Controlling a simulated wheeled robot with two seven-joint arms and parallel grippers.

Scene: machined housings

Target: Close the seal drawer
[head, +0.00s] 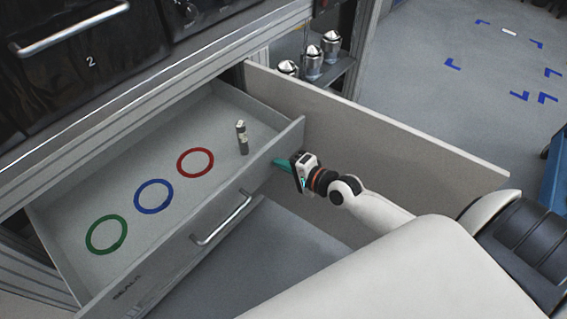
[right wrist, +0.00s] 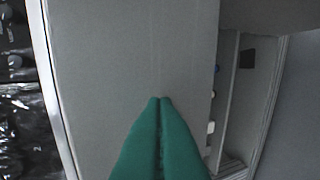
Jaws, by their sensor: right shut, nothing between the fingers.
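The seal drawer (head: 170,262) is pulled out of the cabinet in the head view, with a bar handle (head: 222,218) on its front and partly readable lettering near the left end. Inside lie a green ring (head: 90,240), a blue ring (head: 137,200) and a red ring (head: 180,166), all flat, and a small dark tube (head: 242,138) stands upright. My right gripper (head: 277,163) is shut and empty, its teal fingertips close to the right end of the drawer front; contact cannot be told. In the right wrist view the closed fingers (right wrist: 160,100) point toward a grey surface. My left gripper is not in view.
A long pale panel (head: 400,150) stands just right of the drawer, behind my right gripper. Several metal pointed parts (head: 330,42) stand on a shelf beyond it. A dark drawer with a bar handle (head: 70,28), marked 2, is above. Open floor (head: 450,90) lies at the upper right.

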